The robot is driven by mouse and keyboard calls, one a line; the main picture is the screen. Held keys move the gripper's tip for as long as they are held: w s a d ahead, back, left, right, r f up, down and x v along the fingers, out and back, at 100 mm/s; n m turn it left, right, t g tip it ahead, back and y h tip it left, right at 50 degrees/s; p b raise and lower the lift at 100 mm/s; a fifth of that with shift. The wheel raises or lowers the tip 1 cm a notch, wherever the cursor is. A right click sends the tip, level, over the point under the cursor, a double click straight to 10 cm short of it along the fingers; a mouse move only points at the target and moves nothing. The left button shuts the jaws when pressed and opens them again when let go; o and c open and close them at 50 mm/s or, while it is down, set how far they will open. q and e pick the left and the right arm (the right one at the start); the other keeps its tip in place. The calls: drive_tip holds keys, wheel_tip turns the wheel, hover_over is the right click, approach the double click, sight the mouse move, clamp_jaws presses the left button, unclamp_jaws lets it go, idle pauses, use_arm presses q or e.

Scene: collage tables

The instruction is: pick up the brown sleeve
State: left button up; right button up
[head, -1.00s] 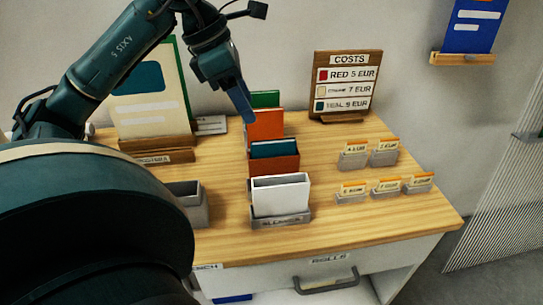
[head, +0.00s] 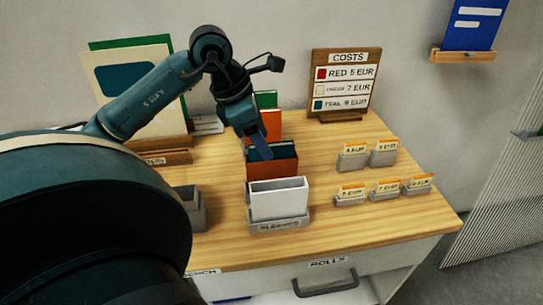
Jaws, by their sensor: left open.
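The brown sleeve (head: 272,168) stands upright on the wooden table in the head view, behind the white sleeve (head: 279,200). Dark teal pieces show at its open top. My left gripper (head: 262,143) is open, pointing down at the top left of the brown sleeve, with its blue fingers in front of the teal pieces. I cannot tell whether the fingers touch the sleeve. An orange piece (head: 268,122) stands just behind, partly hidden by the gripper. My right gripper is not in view.
The white sleeve stands in a grey holder (head: 279,225) labelled for sleeves. A costs sign (head: 345,82) stands at the back right. Several small price cards (head: 385,158) stand on the right. An empty-looking grey holder (head: 190,212) is on the left. The table's front right is clear.

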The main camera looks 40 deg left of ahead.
sight(269, 170)
use_arm(q)
drive_tip(key=x, duration=0.3)
drive_tip(key=shift+d+f, duration=0.1)
drive_tip(key=shift+f, duration=0.15)
drive_tip(key=shift+f, duration=0.2)
idle(0.4)
drive_tip(key=shift+b, duration=0.3)
drive_tip(key=shift+c, duration=0.4)
drive_tip(key=c, duration=0.4)
clamp_jaws()
